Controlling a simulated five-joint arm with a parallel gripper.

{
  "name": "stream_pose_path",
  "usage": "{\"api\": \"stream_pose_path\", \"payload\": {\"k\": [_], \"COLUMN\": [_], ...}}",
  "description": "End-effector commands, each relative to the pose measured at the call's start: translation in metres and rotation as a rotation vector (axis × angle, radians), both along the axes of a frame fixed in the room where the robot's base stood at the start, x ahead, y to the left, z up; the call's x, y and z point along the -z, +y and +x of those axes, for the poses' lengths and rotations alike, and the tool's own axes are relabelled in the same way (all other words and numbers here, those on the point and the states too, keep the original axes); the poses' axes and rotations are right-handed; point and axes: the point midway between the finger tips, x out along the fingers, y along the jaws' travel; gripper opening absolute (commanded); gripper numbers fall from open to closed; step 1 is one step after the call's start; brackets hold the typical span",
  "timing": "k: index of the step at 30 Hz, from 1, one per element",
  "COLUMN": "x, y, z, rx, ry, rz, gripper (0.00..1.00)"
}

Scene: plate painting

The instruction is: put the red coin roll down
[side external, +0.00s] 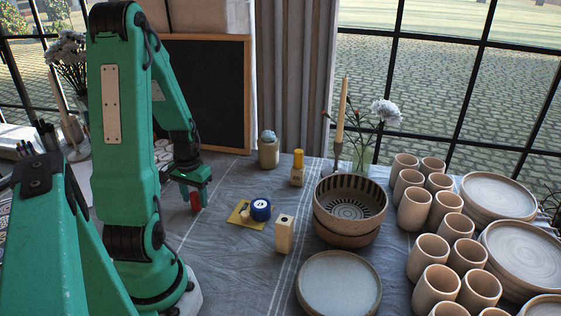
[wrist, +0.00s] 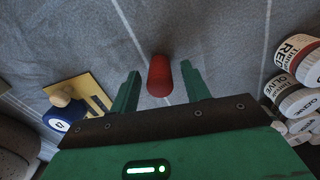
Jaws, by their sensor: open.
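The red coin roll (wrist: 159,76) stands on the grey cloth in the wrist view, between the two fingers of my gripper (wrist: 160,85). A gap shows on each side of it, so the fingers are open around it and seem not to touch it. In the side external view the red coin roll (side external: 195,202) shows low between the green fingers of my gripper (side external: 193,195), left of the yellow card. Its base is partly hidden by the fingers there.
A wooden block (side external: 284,234), stacked bowls (side external: 347,235) and several cups stand farther right. Paint jars (wrist: 300,58) are at the wrist view's right. Cloth around the roll is clear.

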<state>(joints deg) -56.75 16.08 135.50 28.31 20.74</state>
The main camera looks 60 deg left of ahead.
Motion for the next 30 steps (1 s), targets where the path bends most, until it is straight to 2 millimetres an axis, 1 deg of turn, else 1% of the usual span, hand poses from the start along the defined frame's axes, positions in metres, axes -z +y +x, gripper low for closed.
{"api": "stream_pose_path", "payload": {"k": [8, 21, 27, 30], "x": [-0.032, -0.09, -0.105, -0.108], "y": [0.001, 0.001, 0.0, 0.0], "z": [0.0, 0.0, 0.0, 0.0], "rx": [0.0, 0.0, 0.0, 0.0], "ry": [-0.003, -0.002, -0.001, -0.001], "rz": [0.005, 0.004, 0.002, 0.001], "gripper": [0.47, 0.47, 0.47, 0.47]}}
